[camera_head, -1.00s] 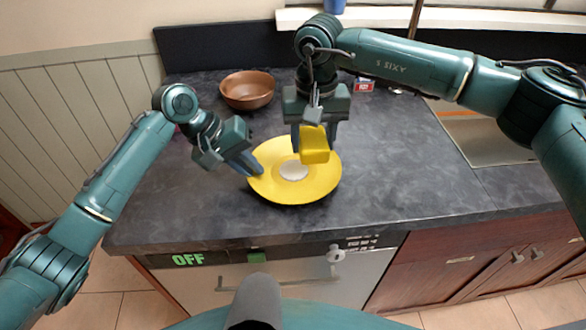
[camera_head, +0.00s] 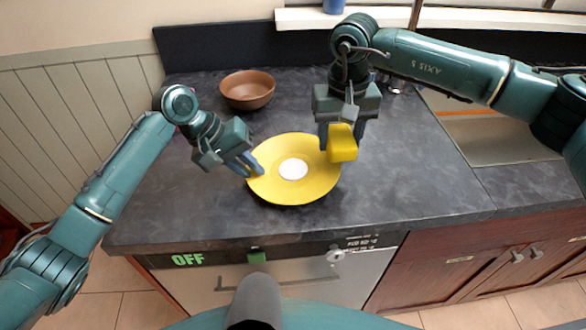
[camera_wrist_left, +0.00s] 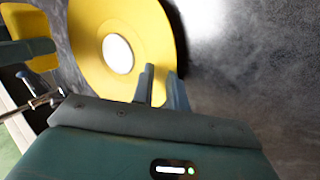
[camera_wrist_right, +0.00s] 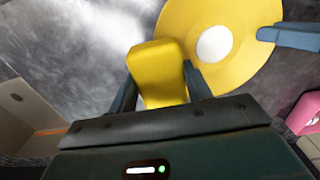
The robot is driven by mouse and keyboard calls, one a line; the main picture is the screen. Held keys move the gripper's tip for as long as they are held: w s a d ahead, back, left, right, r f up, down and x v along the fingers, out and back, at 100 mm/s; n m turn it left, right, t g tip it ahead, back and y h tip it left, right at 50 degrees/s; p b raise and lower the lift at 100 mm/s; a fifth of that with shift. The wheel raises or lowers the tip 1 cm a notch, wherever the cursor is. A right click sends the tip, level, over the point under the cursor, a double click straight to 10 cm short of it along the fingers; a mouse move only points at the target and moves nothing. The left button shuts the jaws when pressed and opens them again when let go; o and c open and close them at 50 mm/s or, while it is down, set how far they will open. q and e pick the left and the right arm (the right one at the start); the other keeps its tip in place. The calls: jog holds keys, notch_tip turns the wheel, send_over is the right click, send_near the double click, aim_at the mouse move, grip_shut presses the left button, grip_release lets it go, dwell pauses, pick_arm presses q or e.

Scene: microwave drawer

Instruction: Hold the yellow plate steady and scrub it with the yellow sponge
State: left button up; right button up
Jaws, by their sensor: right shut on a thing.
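The yellow plate (camera_head: 290,191) with a white round centre lies on the dark counter; it also shows in the left wrist view (camera_wrist_left: 88,55) and the right wrist view (camera_wrist_right: 240,62). My left gripper (camera_head: 254,168) is at the plate's left rim, its fingers close together on either side of the edge; whether they pinch it is unclear. My right gripper (camera_head: 341,135) is shut on the yellow sponge (camera_head: 343,146), which also shows in the right wrist view (camera_wrist_right: 158,75). The sponge is at the plate's upper right rim; contact cannot be told.
A brown bowl (camera_head: 247,90) stands behind the plate to the left. A sink (camera_head: 485,138) is set in the counter at the right. An appliance with a green OFF display (camera_head: 188,260) is under the front edge. The counter (camera_head: 400,190) right of the plate is clear.

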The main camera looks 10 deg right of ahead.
pick_arm(q)
jog(key=o, duration=0.5)
jog(key=shift+w+a, duration=0.1)
jog(key=shift+a+r, duration=0.15)
jog(key=shift+r, duration=0.05)
jog(key=v, duration=1.1)
jog(key=shift+r, duration=0.35)
